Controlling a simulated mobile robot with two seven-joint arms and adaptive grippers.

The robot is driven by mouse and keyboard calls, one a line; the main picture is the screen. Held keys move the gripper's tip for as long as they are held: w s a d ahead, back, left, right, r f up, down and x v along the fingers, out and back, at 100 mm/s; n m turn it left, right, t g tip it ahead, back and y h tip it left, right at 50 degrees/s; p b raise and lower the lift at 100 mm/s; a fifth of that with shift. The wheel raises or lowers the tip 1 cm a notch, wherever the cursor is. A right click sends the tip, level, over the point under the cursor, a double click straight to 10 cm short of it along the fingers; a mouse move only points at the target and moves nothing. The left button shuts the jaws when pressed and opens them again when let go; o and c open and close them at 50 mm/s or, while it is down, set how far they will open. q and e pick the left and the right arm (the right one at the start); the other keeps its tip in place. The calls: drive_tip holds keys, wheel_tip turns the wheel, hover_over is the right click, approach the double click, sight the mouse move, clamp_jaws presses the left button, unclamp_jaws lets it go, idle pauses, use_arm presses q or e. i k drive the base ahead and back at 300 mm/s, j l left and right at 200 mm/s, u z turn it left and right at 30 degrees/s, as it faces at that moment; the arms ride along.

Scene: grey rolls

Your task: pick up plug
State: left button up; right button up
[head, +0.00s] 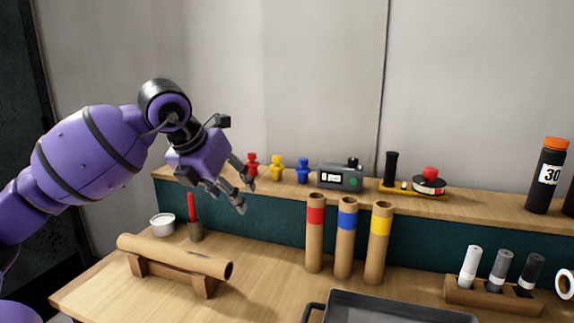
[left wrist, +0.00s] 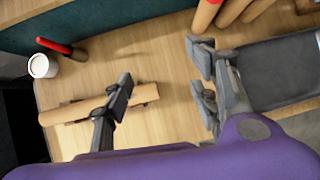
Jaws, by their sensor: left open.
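Three small knobbed pieces that look like plugs stand on the raised back shelf in the head view: a red one (head: 252,168), a yellow one (head: 277,169) and a blue one (head: 303,172). I cannot tell which is the plug meant. My left gripper (head: 245,193) is open and empty, its fingers pointing down and right, in front of the red piece in the picture. In the left wrist view its spread fingers (left wrist: 160,85) hang above the bench, with nothing between them. The three pieces do not show there. My right gripper is not in view.
A cardboard tube (head: 175,256) lies on a wooden cradle at the front left. A white cup (head: 162,225) and a red-handled tool (head: 191,208) stand behind it. Upright banded tubes (head: 346,245) and a dark tray (head: 395,308) are right. A grey device (head: 340,177) sits on the shelf.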

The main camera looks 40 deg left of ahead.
sight(277, 167)
drive_tip(key=i+j, duration=0.25)
drive_tip(key=i, duration=0.25)
drive_tip(key=i+j, duration=0.2)
drive_tip(key=i, duration=0.25)
